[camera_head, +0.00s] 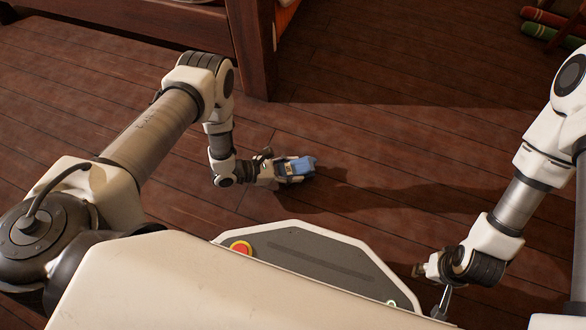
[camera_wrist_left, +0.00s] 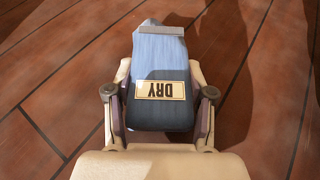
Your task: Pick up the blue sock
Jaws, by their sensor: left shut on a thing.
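A blue pouch-like thing (camera_head: 304,167) is the only blue item in view, so I take it as the blue sock. In the left wrist view the blue sock (camera_wrist_left: 160,60) is light blue at the far end and darker near me. It bears a cream label reading DRY upside down and a grey bar across its far end. My left gripper (camera_head: 286,170) is shut on it, with a finger on each side in the wrist view. It is low over the floor; I cannot tell whether it touches. My right gripper (camera_head: 422,270) is at the lower right, small and empty-looking; its opening is unclear.
The dark plank floor (camera_head: 400,150) is clear around the blue thing. A wooden furniture post (camera_head: 252,45) stands at the top, beyond my left arm. Red and green rolled or book-like things (camera_head: 550,25) lie at the top right.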

